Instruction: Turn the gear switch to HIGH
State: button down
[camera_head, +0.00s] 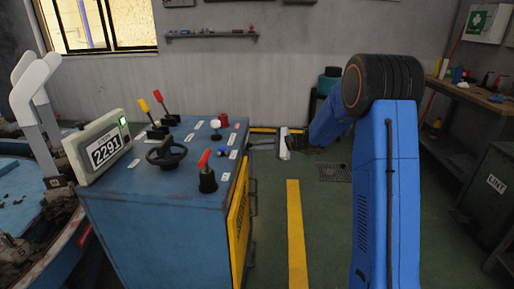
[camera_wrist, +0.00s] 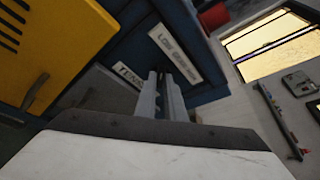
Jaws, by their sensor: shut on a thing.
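The blue control cabinet (camera_head: 160,190) stands left of centre in the head view. A white label reading LOW GEAR HIGH (camera_wrist: 175,53) is on its dark blue face in the wrist view. My gripper (camera_wrist: 162,80) reaches that face just beside the label, its two grey fingers close together. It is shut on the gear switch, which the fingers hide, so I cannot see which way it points. In the head view my gripper (camera_head: 254,146) is at the cabinet's right side, small and partly unclear.
On the cabinet top are a red-handled lever (camera_head: 206,172), a black handwheel (camera_head: 166,152), yellow and red levers, and a display (camera_head: 100,147) reading 2291. A yellow panel (camera_head: 238,215) covers the cabinet's right side. Green floor with a yellow stripe (camera_head: 295,225) lies clear beside it.

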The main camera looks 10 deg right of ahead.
jog(key=shift+w+d+m+g+y, duration=0.15)
jog(key=shift+m+g+y, duration=0.3)
jog(key=shift+m+g, duration=1.2)
jog(key=shift+w+m+g+y, duration=0.35)
jog(key=shift+m+g, duration=0.55)
jog(key=shift+m, duration=1.45)
jog(key=shift+w+d+m+g+y, duration=0.15)
jog(key=shift+m+g+y, duration=0.35)
jog(key=shift+m+g, duration=1.15)
jog(key=shift+m, duration=0.55)
jog(key=shift+t, duration=0.4)
jog(key=c, duration=1.8)
grip_release()
jog(key=shift+c, duration=0.2)
jog(key=v, duration=1.7)
jog(key=shift+d, duration=0.2)
